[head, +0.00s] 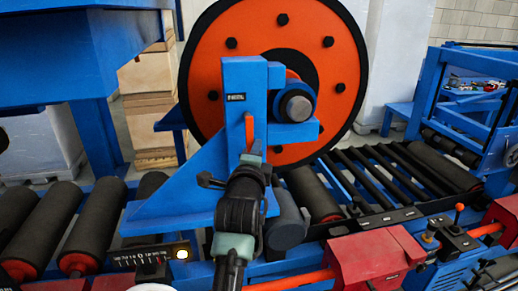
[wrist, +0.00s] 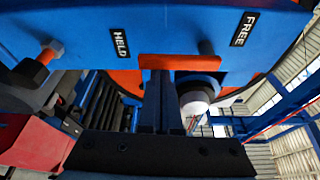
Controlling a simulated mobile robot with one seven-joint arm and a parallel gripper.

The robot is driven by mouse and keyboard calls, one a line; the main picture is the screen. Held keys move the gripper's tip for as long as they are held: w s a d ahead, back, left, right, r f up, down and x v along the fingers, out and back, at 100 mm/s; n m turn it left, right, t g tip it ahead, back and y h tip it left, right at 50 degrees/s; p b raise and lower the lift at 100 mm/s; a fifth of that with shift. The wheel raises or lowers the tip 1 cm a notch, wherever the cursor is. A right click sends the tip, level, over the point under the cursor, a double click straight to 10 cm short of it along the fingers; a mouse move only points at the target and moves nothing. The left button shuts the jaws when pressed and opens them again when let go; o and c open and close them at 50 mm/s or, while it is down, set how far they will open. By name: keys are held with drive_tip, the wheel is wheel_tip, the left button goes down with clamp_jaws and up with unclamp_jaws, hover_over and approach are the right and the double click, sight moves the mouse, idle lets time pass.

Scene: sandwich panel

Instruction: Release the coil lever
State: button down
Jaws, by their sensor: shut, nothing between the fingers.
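The coil lever (wrist: 180,62) is an orange bar in front of a blue plate (wrist: 180,30) in the wrist view. It lies between the HELD label (wrist: 119,43) and the FREE label (wrist: 244,29). In the head view the lever (head: 249,127) is a short orange strip on the blue upright. My gripper (wrist: 160,78) is shut and empty, its fingertips right at the lever's lower edge; I cannot tell whether they touch. In the head view my gripper (head: 251,158) is just below the lever, partly hidden by my wrist. The large orange coil disc (head: 215,60) stands behind.
A dark peg (wrist: 207,48) sticks out of the plate near the lever. Black rollers (head: 90,225) flank the stand. Red housings (head: 365,257) and a small lever panel (head: 453,236) are at the right front. A blue frame (head: 430,90) stands far right.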

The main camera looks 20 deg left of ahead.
drive_tip(key=shift+s+a+m, duration=0.15)
drive_tip(key=shift+a+m, duration=0.1)
drive_tip(key=shift+m, duration=0.15)
drive_tip(key=m, duration=0.1)
drive_tip(key=s+a+m+g, duration=0.1)
drive_tip(key=shift+a+r+m+b, duration=0.1)
drive_tip(key=shift+a+m+b, duration=0.15)
drive_tip(key=shift+m+b, duration=0.05)
drive_tip(key=s+a+r+m+g+y+p, duration=0.2)
drive_tip(key=a+r+m+g+p, duration=0.1)
drive_tip(key=m, duration=0.3)
drive_tip(key=shift+s+a+r+m+p, duration=0.3)
drive_tip(key=shift+a+r+m+p, duration=0.15)
drive_tip(key=shift+r, duration=0.25)
idle(0.5)
